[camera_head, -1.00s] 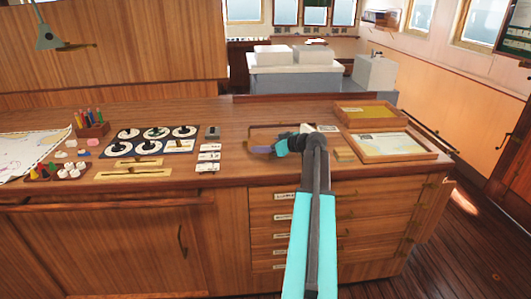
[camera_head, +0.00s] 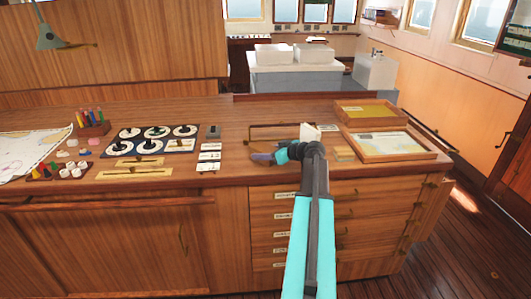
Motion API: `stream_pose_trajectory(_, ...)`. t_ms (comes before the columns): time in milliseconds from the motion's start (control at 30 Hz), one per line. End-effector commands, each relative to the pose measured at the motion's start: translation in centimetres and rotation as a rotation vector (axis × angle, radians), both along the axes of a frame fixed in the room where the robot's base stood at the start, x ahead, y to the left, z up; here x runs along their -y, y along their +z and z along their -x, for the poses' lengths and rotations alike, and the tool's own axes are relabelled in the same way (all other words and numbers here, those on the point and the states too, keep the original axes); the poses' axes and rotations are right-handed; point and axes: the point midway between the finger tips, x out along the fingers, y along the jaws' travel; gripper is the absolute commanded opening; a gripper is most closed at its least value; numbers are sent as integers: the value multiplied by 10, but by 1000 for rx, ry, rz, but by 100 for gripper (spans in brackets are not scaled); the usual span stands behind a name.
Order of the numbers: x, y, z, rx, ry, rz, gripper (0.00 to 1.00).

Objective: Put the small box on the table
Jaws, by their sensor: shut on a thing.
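My gripper (camera_head: 294,150) is at the end of my turquoise and dark grey arm, low over the right part of the wooden table (camera_head: 225,125). A small white box (camera_head: 310,133) shows right behind the gripper, partly hidden by it. The gripper appears shut on this box. Whether the box touches the tabletop is hard to tell. A purple and brown curved item (camera_head: 264,157) shows just left of the gripper, too small to make out clearly.
A dial panel (camera_head: 152,140), a pen holder (camera_head: 91,123) and a chart (camera_head: 35,145) fill the left. The table's back middle is clear.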

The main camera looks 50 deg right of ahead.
Motion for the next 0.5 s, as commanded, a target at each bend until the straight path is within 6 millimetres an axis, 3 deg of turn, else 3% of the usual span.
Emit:
stream_pose_trajectory(167, 0, -3, 0, 1, 0, 0, 21)
stream_pose_trajectory(200, 0, -2, 0, 0, 0, 0, 60)
stream_pose_trajectory(267, 0, -2, 0, 0, 0, 0, 70)
stream_pose_trajectory(500, 0, -2, 0, 0, 0, 0, 72)
